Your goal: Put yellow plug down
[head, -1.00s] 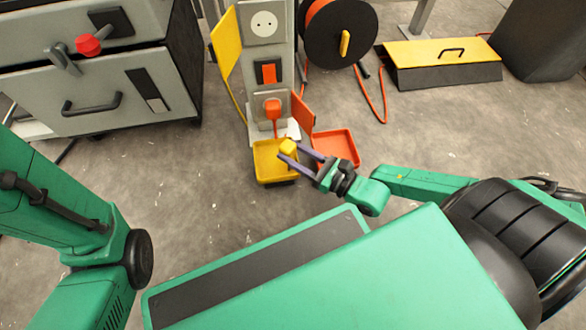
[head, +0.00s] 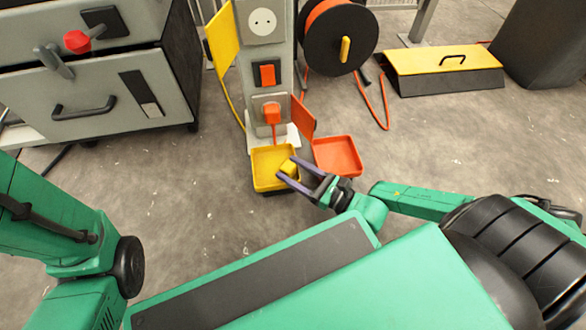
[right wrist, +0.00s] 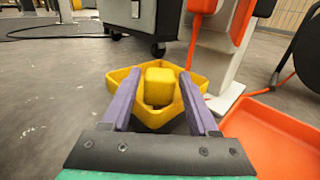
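The yellow plug (head: 288,167) is a small block at the right part of the yellow tray (head: 258,183). In the right wrist view the plug (right wrist: 159,86) appears inside the walls of the tray (right wrist: 119,77). My right gripper (head: 288,171) reaches over the tray's right side. Its purple fingers (right wrist: 160,84) are spread to either side of the plug, with a visible gap on both sides, so it is open. Whether the plug rests on the tray floor is hard to tell. My left arm shows at the left, but its gripper is out of view.
An orange tray (head: 337,157) sits just right of the yellow one. Behind them stands a grey post with sockets (head: 262,22) and an orange plug (head: 271,113). A grey drawer cabinet (head: 95,85) is at the left, a cable reel (head: 338,35) at the back.

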